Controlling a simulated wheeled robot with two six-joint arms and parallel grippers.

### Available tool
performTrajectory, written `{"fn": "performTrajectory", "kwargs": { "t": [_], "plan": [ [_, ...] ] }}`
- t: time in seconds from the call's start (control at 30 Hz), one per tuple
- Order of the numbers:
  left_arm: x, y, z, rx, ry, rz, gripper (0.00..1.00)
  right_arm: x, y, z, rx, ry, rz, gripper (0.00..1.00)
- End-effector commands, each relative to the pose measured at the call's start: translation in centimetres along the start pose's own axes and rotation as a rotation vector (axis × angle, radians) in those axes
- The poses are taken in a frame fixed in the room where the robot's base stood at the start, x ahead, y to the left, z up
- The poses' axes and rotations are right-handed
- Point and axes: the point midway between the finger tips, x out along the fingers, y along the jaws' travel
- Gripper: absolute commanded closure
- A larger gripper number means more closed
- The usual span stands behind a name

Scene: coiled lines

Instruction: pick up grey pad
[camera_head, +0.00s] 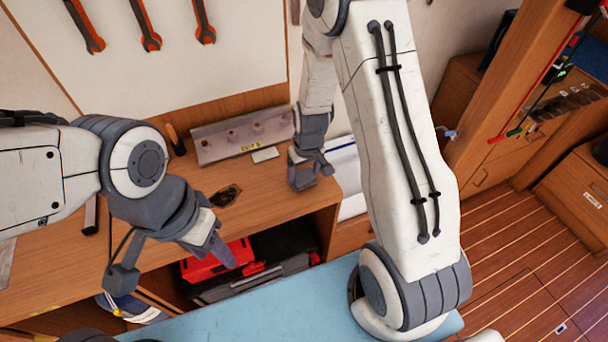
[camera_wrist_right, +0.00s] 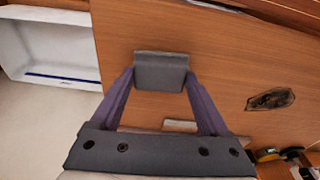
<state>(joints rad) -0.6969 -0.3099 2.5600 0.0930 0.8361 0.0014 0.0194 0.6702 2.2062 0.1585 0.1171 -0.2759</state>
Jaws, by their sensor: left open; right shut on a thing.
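The grey pad (camera_wrist_right: 160,72) is a small dark grey block. In the right wrist view it sits between the two fingertips of my right gripper (camera_wrist_right: 160,82), which is shut on it. In the head view the pad (camera_head: 302,178) shows at the lower end of my right gripper (camera_head: 308,167), over the right end of the wooden bench (camera_head: 60,265). I cannot tell how far it is above the wood. My left gripper (camera_head: 224,252) is open and empty, above the front edge of the bench; its fingers are partly hidden by each other.
A grey rack with pegs (camera_head: 225,140) stands at the bench back, with a white card (camera_head: 265,154) before it. A dark patch (camera_head: 226,196) marks the wood. A red toolbox (camera_head: 205,265) is below. A white tray (camera_wrist_right: 50,50) lies beside the bench. Wrenches (camera_head: 150,40) hang on the wall.

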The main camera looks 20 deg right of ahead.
Motion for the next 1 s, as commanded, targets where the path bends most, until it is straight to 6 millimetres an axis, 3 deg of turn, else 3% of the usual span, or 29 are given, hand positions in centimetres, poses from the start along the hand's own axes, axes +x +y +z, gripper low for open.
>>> {"fn": "performTrajectory", "kwargs": {
  "t": [0.2, 0.6, 0.8, 1.0],
  "plan": [
    [0.4, 0.0, 0.0, 0.000, 0.000, 0.000, 0.50, -3.3, 0.0, -0.6, -0.001, 0.007, 0.001, 0.76],
    [2.9, -0.2, 0.2, 0.001, 0.000, 0.000, 0.50, -9.3, 6.1, 5.0, 0.006, 0.005, 0.003, 0.76],
    [3.3, -0.2, 0.2, 0.002, 0.000, 0.000, 0.50, -10.9, 7.7, 6.5, 0.004, 0.001, 0.001, 0.76],
    [3.3, -0.2, 0.2, 0.002, 0.000, 0.000, 0.50, -11.4, 8.0, 7.0, 0.001, -0.001, 0.000, 0.76]
  ]
}}
